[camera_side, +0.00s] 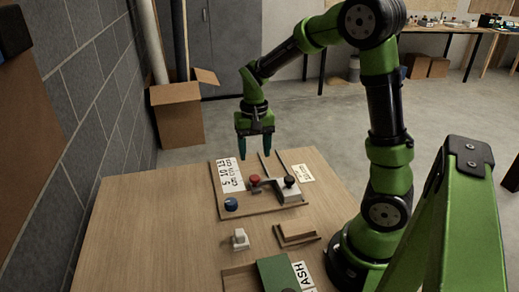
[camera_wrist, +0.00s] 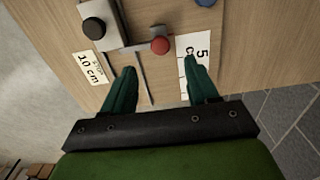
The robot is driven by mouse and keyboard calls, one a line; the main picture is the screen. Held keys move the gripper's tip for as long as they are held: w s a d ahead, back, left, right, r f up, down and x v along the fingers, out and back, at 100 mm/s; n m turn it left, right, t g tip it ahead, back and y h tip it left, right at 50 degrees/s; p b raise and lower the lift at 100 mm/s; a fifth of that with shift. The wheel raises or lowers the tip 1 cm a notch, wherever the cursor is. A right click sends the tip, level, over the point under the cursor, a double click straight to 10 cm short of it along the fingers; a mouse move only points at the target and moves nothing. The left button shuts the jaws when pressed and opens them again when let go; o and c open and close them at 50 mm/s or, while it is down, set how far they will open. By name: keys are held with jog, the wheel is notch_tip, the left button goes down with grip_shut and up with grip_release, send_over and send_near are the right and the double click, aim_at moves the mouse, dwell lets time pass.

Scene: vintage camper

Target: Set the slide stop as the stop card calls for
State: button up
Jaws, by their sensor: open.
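The stop card (camera_wrist: 90,68) reads "STOP 10 cm" in the wrist view; it also lies right of the rails in the side view (camera_side: 303,173). A scale card (camera_side: 231,175) marked 5, 10 and 15 cm lies on the board's left. A grey block with a black knob (camera_side: 289,181) sits at the right of the wooden board (camera_side: 262,211). A red knob (camera_side: 254,180) is on a grey piece beside it, and a blue knob (camera_side: 231,204) is at the near left. I cannot tell which mark any part aligns with. My gripper (camera_side: 255,156) is open and empty, above the board's far part.
A small white block (camera_side: 240,240), a brown wooden bracket (camera_side: 296,237) and a green-topped box (camera_side: 277,274) lie nearer on the table (camera_side: 150,230). A card ending "ASH" (camera_side: 303,276) is beside the box. The table's left side is clear. A cardboard box (camera_side: 178,118) stands beyond the table.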

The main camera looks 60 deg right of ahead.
aim_at(255, 178)
notch_tip(255, 178, down, 8)
jog(key=shift+f, duration=0.15)
dwell(0.3)
grip_shut()
